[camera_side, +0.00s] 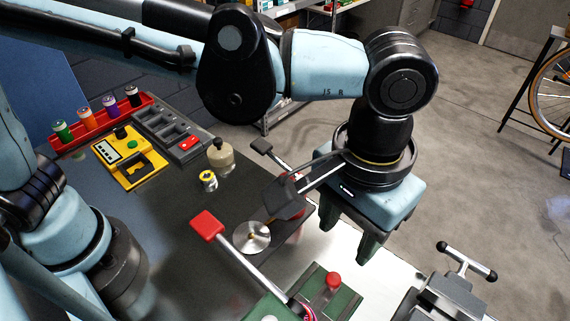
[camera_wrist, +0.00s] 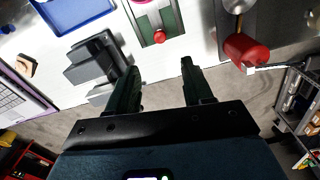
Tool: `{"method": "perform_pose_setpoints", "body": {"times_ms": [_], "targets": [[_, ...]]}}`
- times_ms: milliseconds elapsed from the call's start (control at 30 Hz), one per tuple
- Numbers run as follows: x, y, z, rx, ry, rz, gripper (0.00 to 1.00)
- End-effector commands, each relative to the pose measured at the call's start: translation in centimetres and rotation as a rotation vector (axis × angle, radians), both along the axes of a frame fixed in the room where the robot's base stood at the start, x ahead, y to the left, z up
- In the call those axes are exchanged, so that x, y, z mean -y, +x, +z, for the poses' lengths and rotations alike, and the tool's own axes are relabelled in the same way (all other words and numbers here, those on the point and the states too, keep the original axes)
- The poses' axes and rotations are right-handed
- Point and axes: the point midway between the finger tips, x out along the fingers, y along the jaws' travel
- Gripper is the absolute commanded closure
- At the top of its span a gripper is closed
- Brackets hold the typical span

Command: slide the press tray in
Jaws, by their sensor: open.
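The press tray (camera_side: 318,299) is a green-sided slab with a red knob (camera_side: 333,280) on it, at the bottom edge of the side view, partly cut off. In the wrist view the tray (camera_wrist: 173,22) is at the top centre, with its red knob (camera_wrist: 160,36) near the close end. A lever with a red grip (camera_side: 207,225) slopes down toward the tray. My gripper (camera_side: 350,237) points down, behind and to the right of the knob. In the wrist view its fingers (camera_wrist: 160,68) are apart with nothing between them, and the knob lies beyond their tips.
A dark vise (camera_side: 450,297) stands at the lower right; it also shows left of my fingers in the wrist view (camera_wrist: 95,62). A round metal disc (camera_side: 252,236) and a red object (camera_wrist: 245,50) lie on the other side. A yellow device (camera_side: 130,160) and red rack (camera_side: 95,122) are farther off.

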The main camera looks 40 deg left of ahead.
Motion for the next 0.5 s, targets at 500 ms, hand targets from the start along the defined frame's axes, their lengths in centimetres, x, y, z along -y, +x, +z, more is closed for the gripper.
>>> {"method": "perform_pose_setpoints", "body": {"times_ms": [500], "targets": [[-0.5, 1.3, 0.0, -0.042, -0.003, 0.079, 0.75]]}}
